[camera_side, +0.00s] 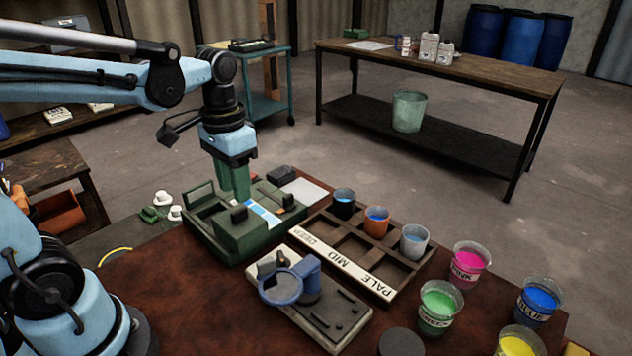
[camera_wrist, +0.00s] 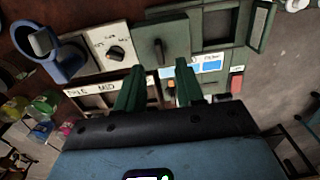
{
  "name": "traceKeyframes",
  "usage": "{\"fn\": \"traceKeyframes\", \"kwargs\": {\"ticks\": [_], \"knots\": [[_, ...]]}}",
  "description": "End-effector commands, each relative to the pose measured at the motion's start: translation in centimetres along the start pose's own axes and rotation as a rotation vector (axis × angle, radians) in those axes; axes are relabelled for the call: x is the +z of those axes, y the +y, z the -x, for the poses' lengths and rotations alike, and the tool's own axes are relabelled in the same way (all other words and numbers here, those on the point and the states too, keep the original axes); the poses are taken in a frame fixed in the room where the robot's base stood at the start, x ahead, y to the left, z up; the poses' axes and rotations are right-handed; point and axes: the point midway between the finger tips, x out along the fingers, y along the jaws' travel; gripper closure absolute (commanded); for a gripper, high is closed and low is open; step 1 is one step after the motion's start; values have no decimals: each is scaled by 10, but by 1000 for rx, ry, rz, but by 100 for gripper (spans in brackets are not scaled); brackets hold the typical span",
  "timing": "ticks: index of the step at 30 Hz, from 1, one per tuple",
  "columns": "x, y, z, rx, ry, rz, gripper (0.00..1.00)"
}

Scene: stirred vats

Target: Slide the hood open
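A dark green device (camera_side: 222,252) stands on the brown bench in the side view. Its green box-like hood (camera_side: 250,238) carries a black upright handle (camera_side: 239,213). A blue-and-white strip (camera_side: 266,214) shows uncovered beside the hood. In the wrist view the hood (camera_wrist: 178,38) and its handle (camera_wrist: 159,46) lie just beyond my fingertips. My gripper (camera_side: 236,196) points down over the device, close to the handle. In the wrist view my gripper (camera_wrist: 160,68) has its two green fingers apart with nothing held between them. Contact with the handle cannot be told.
A wooden rack (camera_side: 395,288) labelled DEEP, MID, PALE holds several cups right of the device. A plate with a blue ring holder (camera_side: 283,284) stands in front. Cups of pink (camera_side: 468,262), green (camera_side: 438,308), blue and yellow paint stand at right.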

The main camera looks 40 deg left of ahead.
Motion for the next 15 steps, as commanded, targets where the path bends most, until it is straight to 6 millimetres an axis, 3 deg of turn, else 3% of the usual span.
{"fn": "traceKeyframes", "kwargs": {"ticks": [9, 15], "knots": [[0, 0, 49, 0, 0, 0, 63], [0, 0, 67, 0, 1, 0, 63]]}}
